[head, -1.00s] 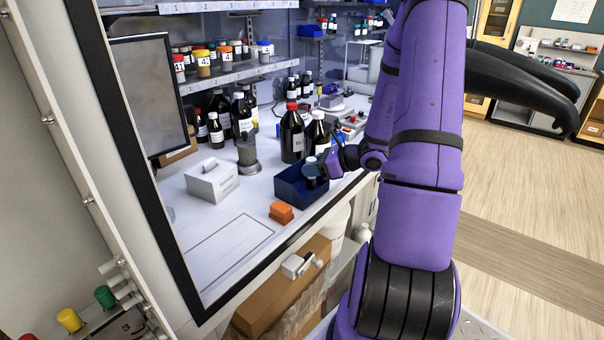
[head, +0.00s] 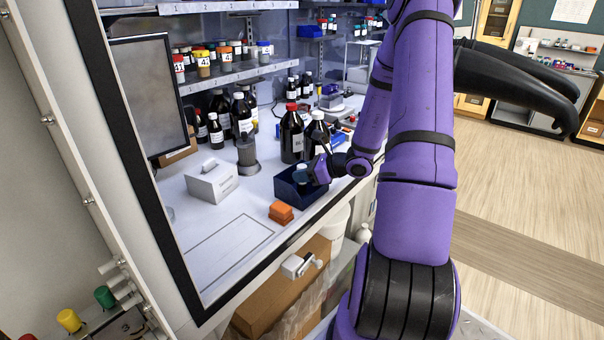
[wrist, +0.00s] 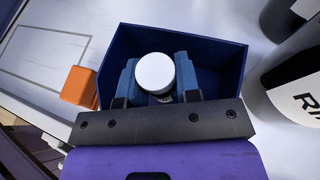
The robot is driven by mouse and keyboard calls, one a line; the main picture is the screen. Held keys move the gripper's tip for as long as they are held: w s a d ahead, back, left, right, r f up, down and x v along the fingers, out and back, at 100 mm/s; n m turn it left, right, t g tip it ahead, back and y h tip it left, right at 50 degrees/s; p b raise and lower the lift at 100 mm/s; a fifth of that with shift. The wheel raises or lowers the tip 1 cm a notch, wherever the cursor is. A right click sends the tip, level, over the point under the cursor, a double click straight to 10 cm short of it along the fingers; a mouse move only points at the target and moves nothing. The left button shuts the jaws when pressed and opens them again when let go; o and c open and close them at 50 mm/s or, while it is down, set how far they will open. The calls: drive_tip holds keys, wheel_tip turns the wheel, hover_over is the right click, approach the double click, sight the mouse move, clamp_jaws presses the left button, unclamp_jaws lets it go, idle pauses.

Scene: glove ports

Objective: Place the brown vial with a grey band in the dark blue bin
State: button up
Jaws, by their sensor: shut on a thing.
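The dark blue bin (head: 296,198) stands on the white worktop near its front edge. In the wrist view, the bin (wrist: 225,55) lies under and ahead of my gripper (wrist: 157,80). The blue fingers are shut on a vial, of which a round white cap (wrist: 154,71) shows from above. Its body and any grey band are hidden below the cap. In the head view, my gripper (head: 307,173) is at the bin's opening, with the pale cap (head: 301,170) beside it. I cannot tell whether the vial touches the bin floor.
An orange block (head: 281,212) sits just left of the bin, and a white box (head: 212,181) farther left. Large dark bottles (head: 291,135) stand close behind the bin. A grey cylinder (head: 247,157) stands behind the white box. The front-left worktop is clear.

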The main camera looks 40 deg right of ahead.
drive_tip(key=shift+f, duration=0.1)
drive_tip(key=o, duration=0.9)
